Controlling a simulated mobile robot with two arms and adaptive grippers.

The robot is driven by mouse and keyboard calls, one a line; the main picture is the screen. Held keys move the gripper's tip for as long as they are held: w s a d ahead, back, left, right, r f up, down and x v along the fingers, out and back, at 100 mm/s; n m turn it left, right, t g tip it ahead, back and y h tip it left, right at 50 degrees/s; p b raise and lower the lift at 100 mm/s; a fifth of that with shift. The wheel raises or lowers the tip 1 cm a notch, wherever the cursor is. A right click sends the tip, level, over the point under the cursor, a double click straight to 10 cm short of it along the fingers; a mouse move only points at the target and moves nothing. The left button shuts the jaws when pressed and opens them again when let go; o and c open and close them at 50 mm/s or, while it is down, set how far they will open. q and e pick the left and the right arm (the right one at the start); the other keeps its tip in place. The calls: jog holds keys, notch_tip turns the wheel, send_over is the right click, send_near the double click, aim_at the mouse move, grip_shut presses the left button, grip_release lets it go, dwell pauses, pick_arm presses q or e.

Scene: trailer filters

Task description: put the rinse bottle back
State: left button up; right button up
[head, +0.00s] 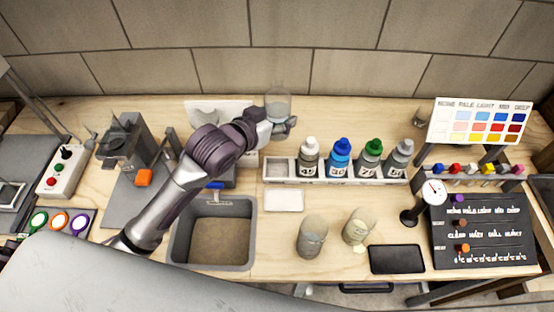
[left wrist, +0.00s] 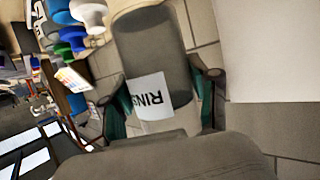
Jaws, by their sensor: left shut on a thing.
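My left gripper (head: 279,128) is shut on the clear rinse bottle (head: 278,103) and holds it up near the back wall. In the left wrist view the bottle (left wrist: 152,60) sits between the two fingers (left wrist: 163,105), with a white label reading "RINS". The pale bottle rack (head: 340,181) stands in front of and below it. The rack's leftmost compartment (head: 277,169) is empty. Several bottles with white, blue, green and grey caps fill the places to its right. My right gripper is not in view.
A grey sink basin (head: 212,232) lies left of the rack. A white tray (head: 284,201) is just in front of the rack. Two cloudy jars (head: 312,237) stand nearer the front. A round gauge (head: 434,191) and a colour chart (head: 480,122) stand at the right.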

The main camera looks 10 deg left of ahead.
pick_arm(q)
jog(key=shift+f, duration=8.5)
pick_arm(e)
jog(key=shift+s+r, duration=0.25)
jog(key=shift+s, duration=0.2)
pick_arm(q)
jog(key=shift+f, duration=0.2)
jog(key=o, duration=1.2)
jog(key=shift+c, duration=0.2)
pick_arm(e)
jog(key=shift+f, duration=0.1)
